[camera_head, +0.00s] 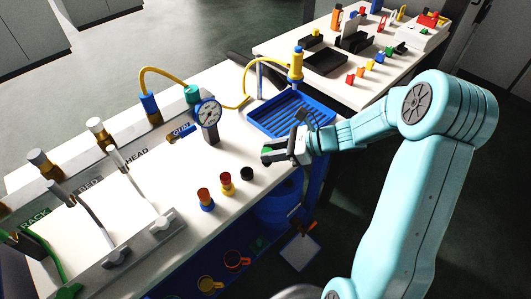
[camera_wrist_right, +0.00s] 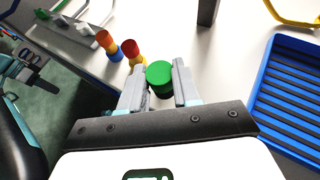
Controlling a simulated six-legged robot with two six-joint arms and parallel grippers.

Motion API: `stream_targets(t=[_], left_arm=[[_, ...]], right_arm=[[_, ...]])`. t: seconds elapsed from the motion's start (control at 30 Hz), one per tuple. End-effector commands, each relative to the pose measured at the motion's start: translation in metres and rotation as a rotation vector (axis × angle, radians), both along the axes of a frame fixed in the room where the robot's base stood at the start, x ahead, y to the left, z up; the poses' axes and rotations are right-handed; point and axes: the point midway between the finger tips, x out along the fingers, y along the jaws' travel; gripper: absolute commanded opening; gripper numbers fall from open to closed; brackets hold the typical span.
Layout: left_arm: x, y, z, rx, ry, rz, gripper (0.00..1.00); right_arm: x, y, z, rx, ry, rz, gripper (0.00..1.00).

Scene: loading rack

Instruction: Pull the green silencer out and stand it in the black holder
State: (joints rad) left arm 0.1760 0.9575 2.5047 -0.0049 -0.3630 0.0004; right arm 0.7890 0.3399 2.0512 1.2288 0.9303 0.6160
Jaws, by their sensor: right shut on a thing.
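The green silencer (camera_wrist_right: 158,75) is a short green cylinder between the two fingers of my right gripper (camera_wrist_right: 160,92), which is shut on it. In the head view my right gripper (camera_head: 275,152) is above the front edge of the white table, with a little green showing at its jaws. The black holder (camera_head: 247,173) is a small dark round piece standing on the table, below and left of the gripper. The silencer looks apart from it.
A red-and-yellow piece (camera_head: 226,183) and a red-and-blue piece (camera_head: 205,199) stand left of the holder. A gauge (camera_head: 208,113) stands behind. A ribbed blue tray (camera_head: 290,115) lies behind the gripper. A rack with levers (camera_head: 120,165) fills the left side.

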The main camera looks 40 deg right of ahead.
Motion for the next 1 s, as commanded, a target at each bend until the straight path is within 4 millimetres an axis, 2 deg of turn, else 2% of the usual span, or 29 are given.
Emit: stream_targets(t=[0.5,0.7,1.0], left_arm=[[0.0,0.0,-0.003,0.0,0.0,0.0,0.45],[0.0,0.0,-0.003,0.0,0.0,0.0,0.45],[0.0,0.0,-0.003,0.0,0.0,0.0,0.45]], right_arm=[[0.04,0.037,0.0,0.001,0.0,0.006,0.05],[0.048,0.044,0.001,0.001,0.0,0.005,0.05],[0.049,0.044,0.0,0.0,0.0,0.004,0.05]])
